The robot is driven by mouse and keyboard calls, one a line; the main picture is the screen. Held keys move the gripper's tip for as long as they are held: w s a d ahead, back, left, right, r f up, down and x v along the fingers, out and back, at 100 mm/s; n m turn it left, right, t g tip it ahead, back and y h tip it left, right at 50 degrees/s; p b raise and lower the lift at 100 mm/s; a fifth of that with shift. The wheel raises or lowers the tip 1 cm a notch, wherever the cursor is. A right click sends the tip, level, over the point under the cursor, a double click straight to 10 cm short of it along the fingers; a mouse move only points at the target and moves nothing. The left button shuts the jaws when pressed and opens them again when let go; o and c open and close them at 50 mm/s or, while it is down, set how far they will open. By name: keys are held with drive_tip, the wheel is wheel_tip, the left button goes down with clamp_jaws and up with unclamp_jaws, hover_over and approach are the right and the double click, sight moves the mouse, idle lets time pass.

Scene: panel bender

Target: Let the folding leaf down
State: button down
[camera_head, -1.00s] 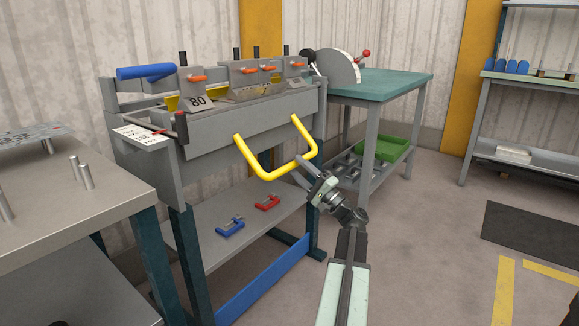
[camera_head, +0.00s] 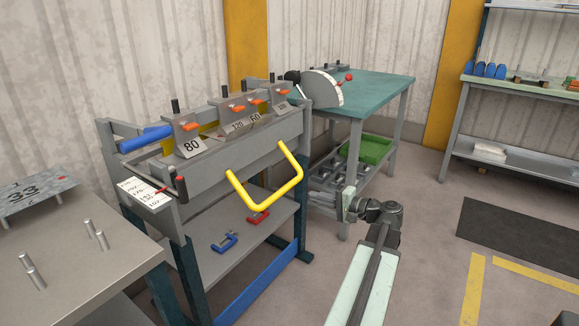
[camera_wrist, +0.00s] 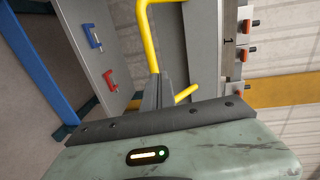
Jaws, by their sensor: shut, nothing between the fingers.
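The folding leaf (camera_head: 215,177) is the grey front plate of the bender. A yellow U-shaped handle (camera_head: 289,191) sticks out from it toward the front and slightly down. My gripper (camera_head: 347,205) is to the right of the handle, with a visible gap between them in the head view; its fingertips are hard to make out there. In the wrist view my gripper's dark fingers (camera_wrist: 161,90) are shut and empty. The yellow handle (camera_wrist: 148,40) shows behind and beside them, partly hidden by the fingers. I cannot tell whether they touch.
A grey shelf (camera_head: 225,262) under the bender holds a blue clamp (camera_head: 224,243) and a red clamp (camera_head: 257,217). A teal-topped table (camera_head: 375,90) stands at the back right. A grey workbench (camera_head: 70,265) with pegs is at left. Open floor lies to the right.

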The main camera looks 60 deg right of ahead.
drive_tip(key=s+r+g+p, duration=0.1)
drive_tip(key=s+p, duration=0.1)
drive_tip(key=s, duration=0.1)
drive_tip(key=b, duration=0.4)
approach(283, 193)
drive_tip(key=shift+g, duration=0.3)
drive_tip(key=x, duration=0.6)
drive_tip(key=shift+w+a+r, duration=0.1)
drive_tip(key=shift+w+r, duration=0.15)
drive_tip(key=shift+w, duration=0.25)
drive_tip(key=shift+f, duration=0.1)
drive_tip(key=shift+w+f+b, duration=0.55)
drive_tip(key=shift+w+b, duration=0.3)
drive_tip(key=shift+s+a, duration=0.1)
